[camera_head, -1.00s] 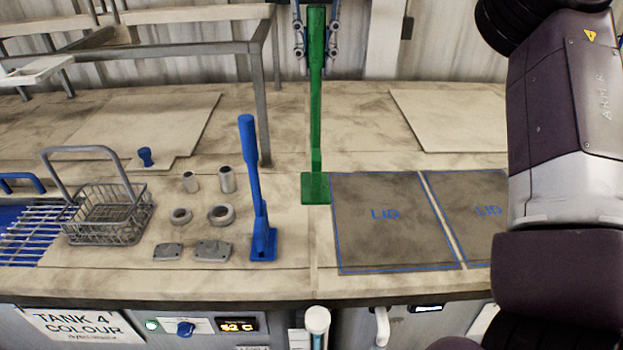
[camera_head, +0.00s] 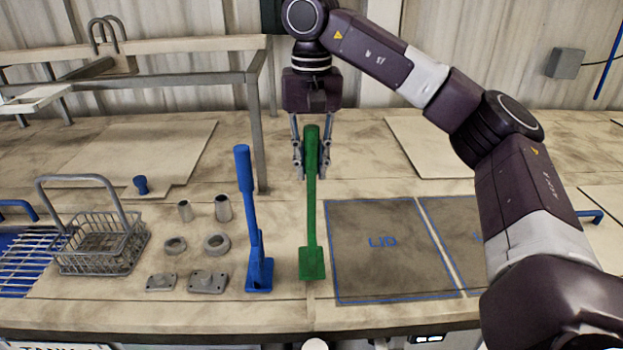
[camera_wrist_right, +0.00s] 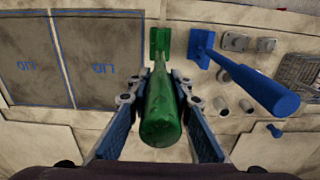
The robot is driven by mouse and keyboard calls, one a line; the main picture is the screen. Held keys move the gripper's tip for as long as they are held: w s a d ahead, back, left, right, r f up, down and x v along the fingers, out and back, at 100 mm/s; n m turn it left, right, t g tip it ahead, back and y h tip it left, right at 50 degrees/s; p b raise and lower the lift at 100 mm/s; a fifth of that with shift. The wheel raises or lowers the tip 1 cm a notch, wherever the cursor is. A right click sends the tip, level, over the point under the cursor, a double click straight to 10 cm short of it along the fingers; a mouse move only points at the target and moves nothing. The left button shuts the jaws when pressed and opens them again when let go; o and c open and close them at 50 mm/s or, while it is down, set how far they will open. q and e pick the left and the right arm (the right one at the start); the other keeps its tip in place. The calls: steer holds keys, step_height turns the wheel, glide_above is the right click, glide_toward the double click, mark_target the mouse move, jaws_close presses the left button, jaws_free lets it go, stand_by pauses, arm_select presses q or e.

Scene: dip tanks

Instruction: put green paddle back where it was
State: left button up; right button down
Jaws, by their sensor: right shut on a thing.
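The green paddle (camera_head: 311,215) is upright, with its flat square foot at the bottom. My right gripper (camera_head: 312,165) is shut on its upper handle, with the rounded top between the fingers. In the right wrist view the paddle (camera_wrist_right: 162,110) runs away between the fingertips of the gripper (camera_wrist_right: 160,95). Its foot is just right of the blue paddle (camera_head: 251,225) and left of the near lid panel. I cannot tell whether the foot touches the counter. The blue paddle stands upright on its own foot. My left gripper is not in view.
The lid panel marked LID (camera_head: 380,250) lies flat to the right of the green paddle. Small metal parts (camera_head: 208,280) and a wire basket (camera_head: 98,242) are to the left. A grey frame (camera_head: 257,130) stands behind the blue paddle.

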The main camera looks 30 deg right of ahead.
mark_target(311, 128)
steer(key=shift+f, duration=1.75)
steer(key=c, duration=1.7)
jaws_free()
steer(key=shift+s, duration=0.1)
steer(key=shift+c, duration=0.2)
step_height(311, 128, up, 12)
steer(key=shift+a+r, duration=0.1)
